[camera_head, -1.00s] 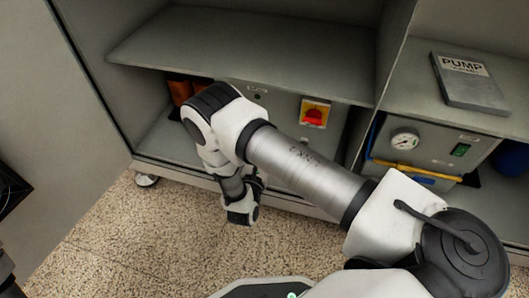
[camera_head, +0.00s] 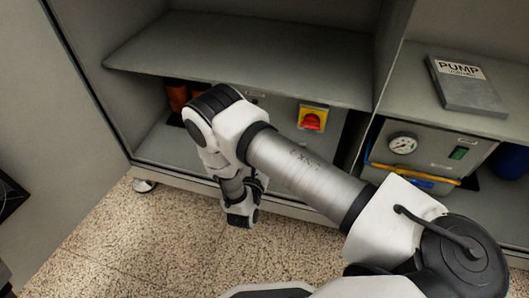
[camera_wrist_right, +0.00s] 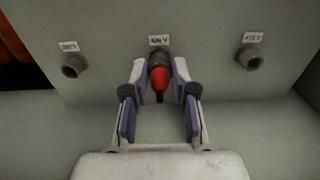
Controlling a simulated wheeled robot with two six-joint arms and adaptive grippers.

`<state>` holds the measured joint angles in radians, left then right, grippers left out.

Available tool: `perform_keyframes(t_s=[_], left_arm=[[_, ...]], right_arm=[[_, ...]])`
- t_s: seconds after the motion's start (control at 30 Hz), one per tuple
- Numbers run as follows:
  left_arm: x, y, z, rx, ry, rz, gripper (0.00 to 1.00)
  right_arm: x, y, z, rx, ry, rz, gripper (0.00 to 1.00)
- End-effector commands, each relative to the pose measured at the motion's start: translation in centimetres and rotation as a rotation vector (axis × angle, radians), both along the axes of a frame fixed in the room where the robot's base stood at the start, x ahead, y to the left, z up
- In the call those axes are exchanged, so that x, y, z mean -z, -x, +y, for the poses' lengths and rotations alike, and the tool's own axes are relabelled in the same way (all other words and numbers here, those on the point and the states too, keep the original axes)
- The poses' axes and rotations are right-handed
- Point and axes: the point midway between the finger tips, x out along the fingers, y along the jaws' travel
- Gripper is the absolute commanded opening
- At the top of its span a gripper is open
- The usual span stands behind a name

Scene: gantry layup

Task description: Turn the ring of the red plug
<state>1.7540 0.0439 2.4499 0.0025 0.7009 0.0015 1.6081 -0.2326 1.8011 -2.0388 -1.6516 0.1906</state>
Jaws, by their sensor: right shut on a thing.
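In the right wrist view the red plug (camera_wrist_right: 160,79) sits at the middle socket of a grey panel, under a small label. Its dark ring (camera_wrist_right: 159,57) is at the panel end, and a dark tip points towards the camera. My right gripper (camera_wrist_right: 159,70) is shut on the red plug, with one finger on each side near the ring. My left gripper is not in view.
Two empty grey sockets (camera_wrist_right: 74,66) (camera_wrist_right: 250,58) flank the plug. A red and yellow switch (camera_head: 312,118) is on the cabinet unit's front, below a shelf (camera_head: 245,55). A pump box (camera_head: 425,152) with a gauge stands at right, under a PUMP binder (camera_head: 466,85).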

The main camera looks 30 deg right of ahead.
Motion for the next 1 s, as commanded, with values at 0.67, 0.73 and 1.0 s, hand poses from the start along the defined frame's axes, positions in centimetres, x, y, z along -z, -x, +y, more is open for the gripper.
perform_keyframes(t_s=[0.67, 0.73, 1.0], left_arm=[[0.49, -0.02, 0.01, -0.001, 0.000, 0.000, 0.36], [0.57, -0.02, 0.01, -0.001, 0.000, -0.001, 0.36], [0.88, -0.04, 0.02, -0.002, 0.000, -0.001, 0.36]], right_arm=[[0.09, -0.02, 0.03, 0.000, 0.351, 0.411, 0.00], [0.09, -0.02, 0.03, 0.000, 0.394, 0.461, 0.00], [0.10, -0.06, 0.04, 0.000, 0.560, 0.656, 0.00]])
